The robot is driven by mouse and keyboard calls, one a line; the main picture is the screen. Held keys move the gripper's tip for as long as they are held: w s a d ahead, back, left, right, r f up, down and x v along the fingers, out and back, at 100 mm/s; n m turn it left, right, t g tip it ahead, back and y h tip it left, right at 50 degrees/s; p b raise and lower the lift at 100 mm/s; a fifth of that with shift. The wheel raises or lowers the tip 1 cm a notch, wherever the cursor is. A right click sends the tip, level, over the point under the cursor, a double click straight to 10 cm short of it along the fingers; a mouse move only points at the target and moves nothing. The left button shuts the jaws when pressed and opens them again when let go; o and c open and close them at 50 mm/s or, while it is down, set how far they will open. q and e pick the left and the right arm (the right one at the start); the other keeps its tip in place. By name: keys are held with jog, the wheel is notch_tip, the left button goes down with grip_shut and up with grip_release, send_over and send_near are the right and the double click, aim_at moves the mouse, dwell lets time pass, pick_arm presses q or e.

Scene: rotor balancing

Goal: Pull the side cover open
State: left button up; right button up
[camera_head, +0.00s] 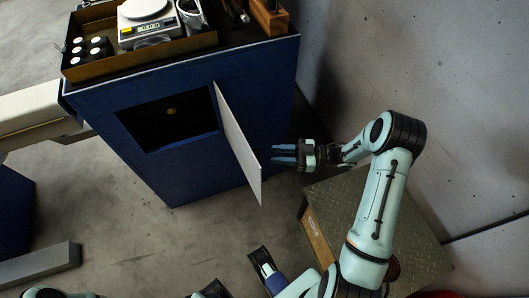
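The side cover (238,145) is a thin pale panel on the side of the blue cabinet (185,183). It stands swung out at an angle from the right edge of a dark rectangular opening (165,120), inside which a small round brownish spot shows. My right gripper (274,154) is just right of the cover, on its outer side, with its two fingers apart and pointing left toward the cover. Nothing shows between the fingers, and I cannot tell whether a tip touches the panel. Parts of my arms show at the bottom edge; the state of my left gripper is unclear there.
On the cabinet top are a brown tray (165,48) with a scale (146,19) and several white-capped dark cylinders, and a wooden block (268,17). A dark textured platform (415,250) stands beneath my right arm. A grey wall (450,90) bounds the right. Floor left of the platform is clear.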

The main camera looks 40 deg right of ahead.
jog(key=v, duration=0.6)
jog(key=shift+s+d, duration=0.15)
dwell(0.3)
